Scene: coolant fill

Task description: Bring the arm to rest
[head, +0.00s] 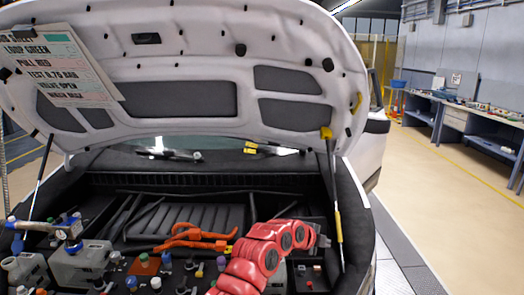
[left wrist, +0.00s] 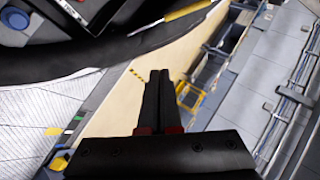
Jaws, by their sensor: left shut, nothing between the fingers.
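My left arm, red, rises from the bottom middle of the head view over the engine bay. My left gripper (head: 322,241) is small and dark at its right end, near the right hood strut. In the left wrist view the same gripper (left wrist: 160,76) shows two dark fingers close together, shut with nothing between them. Beyond the fingertips are the pale floor and the blue-grey benches. My right gripper is not in view.
The raised hood (head: 180,65) carries a note board (head: 62,68) at upper left. The right strut (head: 336,195) stands close to my arm. Fittings, orange cables (head: 190,238) and a blue-ended tool (head: 45,229) fill the bay. Open floor (head: 440,200) and a workbench (head: 455,115) lie right.

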